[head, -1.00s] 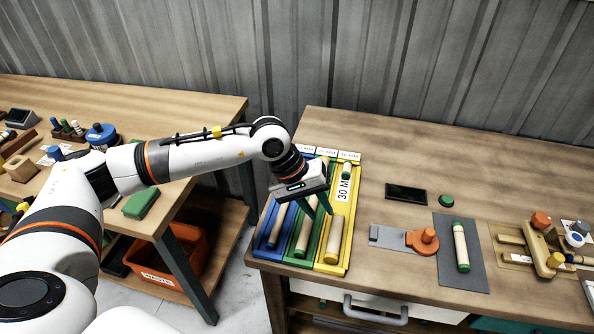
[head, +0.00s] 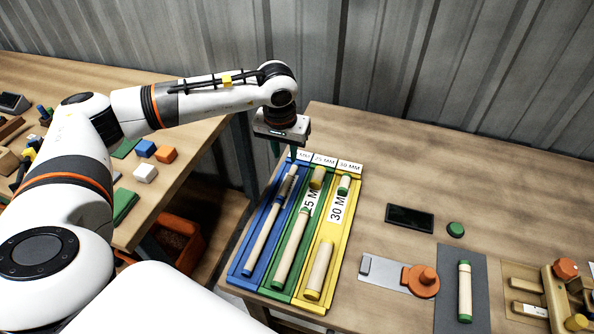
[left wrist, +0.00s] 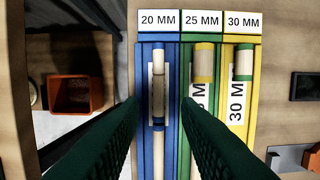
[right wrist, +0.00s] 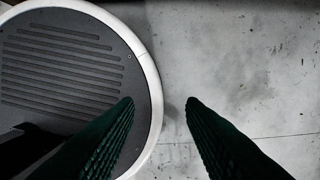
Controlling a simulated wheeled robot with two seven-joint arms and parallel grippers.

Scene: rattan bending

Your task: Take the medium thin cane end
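A three-lane rack stands at the near table's left end, with a blue lane marked 20 MM (left wrist: 160,22), a green lane marked 25 MM (left wrist: 202,22) and a yellow lane marked 30 MM (left wrist: 243,22). In the left wrist view, a thin pale cane piece with a blue band (left wrist: 158,75) lies at the blue lane's label end. A yellow-banded piece (left wrist: 203,62) lies in the green lane and a green-banded piece (left wrist: 244,62) in the yellow lane. My left gripper (head: 284,150) is open and empty above the rack's far end. My right gripper (right wrist: 160,104) is open and empty over the floor.
A black device (head: 410,218), an orange fixture (head: 422,280) and a green-ended cane (head: 465,290) lie to the right. Bare table separates them from the rack.

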